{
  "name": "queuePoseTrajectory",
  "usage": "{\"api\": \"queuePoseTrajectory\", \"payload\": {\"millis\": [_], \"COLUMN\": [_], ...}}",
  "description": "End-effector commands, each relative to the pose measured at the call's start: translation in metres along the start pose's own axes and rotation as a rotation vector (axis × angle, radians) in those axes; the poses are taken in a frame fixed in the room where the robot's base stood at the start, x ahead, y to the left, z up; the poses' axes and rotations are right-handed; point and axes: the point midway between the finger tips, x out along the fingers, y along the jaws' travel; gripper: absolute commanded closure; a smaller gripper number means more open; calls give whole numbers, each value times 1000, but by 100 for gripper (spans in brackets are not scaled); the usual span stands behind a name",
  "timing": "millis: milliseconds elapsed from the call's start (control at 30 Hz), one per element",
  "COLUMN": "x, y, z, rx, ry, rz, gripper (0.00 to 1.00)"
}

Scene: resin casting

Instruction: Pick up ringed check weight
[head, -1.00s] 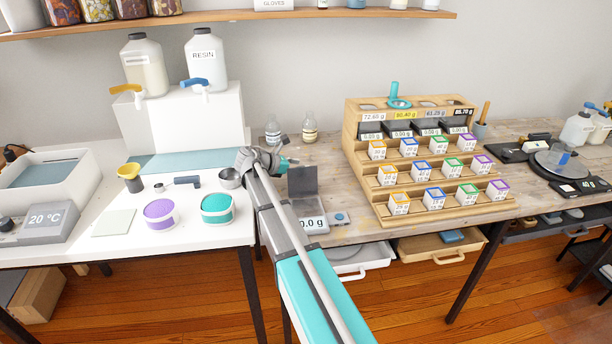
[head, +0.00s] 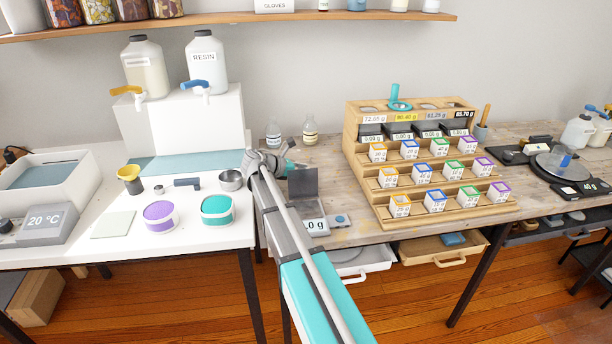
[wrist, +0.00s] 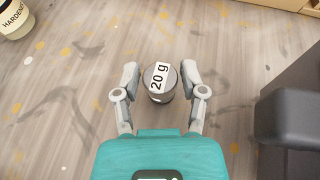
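A small round weight (wrist: 158,92) with a dark rim and a white label reading 20 g stands on the wooden bench in the wrist view. My gripper (wrist: 160,78) is open, with one finger on each side of the weight. A narrow gap shows between each finger and the weight, so neither appears to touch it. In the head view my gripper (head: 289,166) is over the bench behind the small scale, and the weight is hidden there. I cannot clearly make out a ring on it.
A dark scale lid (head: 303,183) stands close to the right of my gripper; its dark edge also shows in the wrist view (wrist: 290,110). The hardener bottle (head: 310,133) stands behind. A stepped wooden rack (head: 375,205) is farther right.

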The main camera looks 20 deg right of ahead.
Motion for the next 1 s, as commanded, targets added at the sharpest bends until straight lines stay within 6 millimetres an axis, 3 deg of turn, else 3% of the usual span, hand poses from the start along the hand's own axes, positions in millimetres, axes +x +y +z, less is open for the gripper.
{"api": "queuePoseTrajectory", "payload": {"millis": [33, 133, 667, 1000], "x": [0, 0, -2, -10], "y": [0, 0, 0, 0], "z": [0, 0, 4, 25], "rx": [0, 0, 0, 0], "ry": [0, 0, 0, 0], "rz": [0, 0, 0, 0], "gripper": [65, 84, 84, 84]}}
